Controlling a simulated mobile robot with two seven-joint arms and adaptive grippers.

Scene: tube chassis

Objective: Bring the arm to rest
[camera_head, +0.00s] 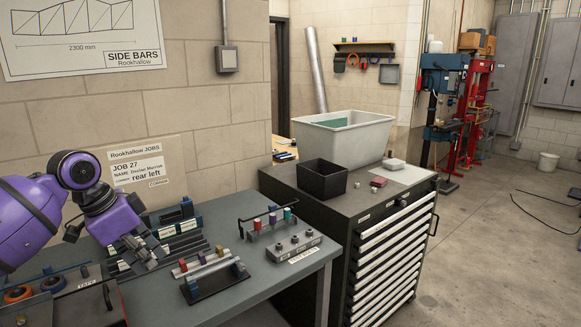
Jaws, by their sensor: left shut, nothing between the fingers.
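My left arm is purple and comes in from the left in the head view. Its left gripper (146,256) points down over the grey workbench (225,305), near racks of dark bars (180,245). Its fingers are shut and hold nothing. Whether the fingertips touch the bars is hard to tell. My right gripper is out of view.
A small fixture with coloured pieces (212,268) and a grey block with knobs (294,246) stand on the bench, right of the gripper. A tool tray (60,295) lies at the front left. A drawer cabinet (390,275) carries a black bin (322,180) and a pale tub (345,138). Open floor lies right.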

